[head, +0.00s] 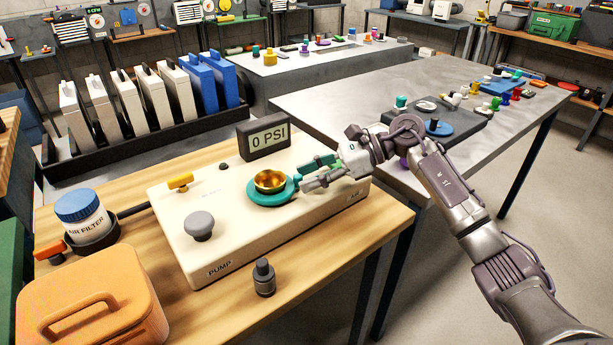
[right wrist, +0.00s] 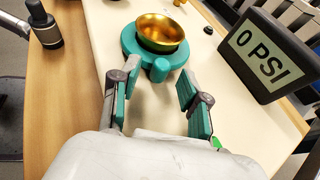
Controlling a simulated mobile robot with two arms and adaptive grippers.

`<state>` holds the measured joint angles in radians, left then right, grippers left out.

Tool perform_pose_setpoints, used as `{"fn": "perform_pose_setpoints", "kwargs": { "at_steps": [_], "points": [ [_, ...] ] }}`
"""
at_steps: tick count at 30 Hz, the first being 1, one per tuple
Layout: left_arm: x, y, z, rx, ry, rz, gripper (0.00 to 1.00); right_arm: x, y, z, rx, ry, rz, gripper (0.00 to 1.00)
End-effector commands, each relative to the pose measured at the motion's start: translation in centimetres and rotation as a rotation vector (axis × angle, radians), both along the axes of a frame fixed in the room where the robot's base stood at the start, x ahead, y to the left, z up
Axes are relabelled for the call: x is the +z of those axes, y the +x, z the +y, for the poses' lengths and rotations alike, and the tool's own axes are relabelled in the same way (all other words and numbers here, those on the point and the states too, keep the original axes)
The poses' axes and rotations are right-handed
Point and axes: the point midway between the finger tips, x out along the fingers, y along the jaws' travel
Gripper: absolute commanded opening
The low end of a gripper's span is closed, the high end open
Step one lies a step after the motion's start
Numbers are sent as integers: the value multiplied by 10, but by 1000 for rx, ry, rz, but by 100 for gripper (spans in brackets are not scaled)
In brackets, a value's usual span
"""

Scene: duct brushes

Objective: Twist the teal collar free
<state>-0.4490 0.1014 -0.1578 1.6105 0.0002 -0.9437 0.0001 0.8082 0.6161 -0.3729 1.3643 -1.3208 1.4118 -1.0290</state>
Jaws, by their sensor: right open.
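The teal collar (head: 264,197) is a ring around a brass cup (head: 270,180) on the cream pump box (head: 330,205). In the right wrist view the collar (right wrist: 133,50) has a short teal lug (right wrist: 158,70) pointing toward my gripper. My right gripper (head: 303,176) comes in from the right, just beside the collar. In the right wrist view the right gripper (right wrist: 156,82) has its teal-padded fingers apart, one on each side of the lug and a little short of it, with nothing between the pads. My left gripper is not in view.
A 0 PSI display (head: 265,136) stands behind the collar. A yellow lever (head: 180,181) and grey knob (head: 200,225) are on the box's left. A dark fitting (head: 264,278) stands in front. An air filter jar (head: 83,212) and orange case (head: 95,300) are at left.

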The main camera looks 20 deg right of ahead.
Motion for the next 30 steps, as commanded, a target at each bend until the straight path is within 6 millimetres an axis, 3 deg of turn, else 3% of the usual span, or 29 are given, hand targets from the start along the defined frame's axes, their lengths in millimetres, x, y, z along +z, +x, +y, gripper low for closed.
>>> {"fn": "perform_pose_setpoints", "kwargs": {
  "at_steps": [9, 15, 21, 30],
  "points": [
    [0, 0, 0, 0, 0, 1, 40, 25, -11, -61, -5, -3, 0, 45],
    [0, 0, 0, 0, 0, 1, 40, 38, -16, -90, -2, 0, -1, 45],
    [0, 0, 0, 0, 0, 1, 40, 42, -19, -100, -1, 0, 0, 45],
    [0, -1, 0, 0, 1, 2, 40, 43, -19, -101, -1, 1, -1, 45]
  ]
}}
